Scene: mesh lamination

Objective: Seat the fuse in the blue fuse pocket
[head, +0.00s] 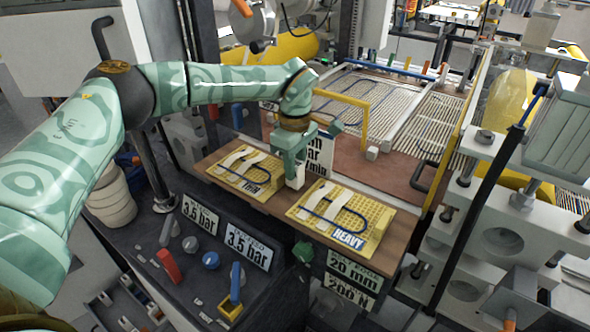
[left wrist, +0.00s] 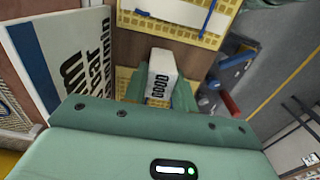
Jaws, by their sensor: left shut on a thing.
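My left gripper (head: 294,182) is shut on a white block (head: 297,178), over the wooden board between two yellow sample cards. In the left wrist view the white block (left wrist: 161,80) shows black marks on its face and sits between the green fingers (left wrist: 161,85). I cannot tell for sure whether this block is the fuse. I cannot make out a blue fuse pocket with certainty; a blue knob (head: 210,260) and a blue lever (head: 235,280) stand on the dark front panel. My right gripper is not in view.
The HEAVY card (head: 375,215) and the THIN card (head: 225,178) lie on the wooden board (head: 395,240). A red lever (head: 168,264) and 3.5 bar signs (head: 248,246) stand on the panel. A yellow frame (head: 364,120) rises behind the gripper. A compartment tray (head: 130,310) is below.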

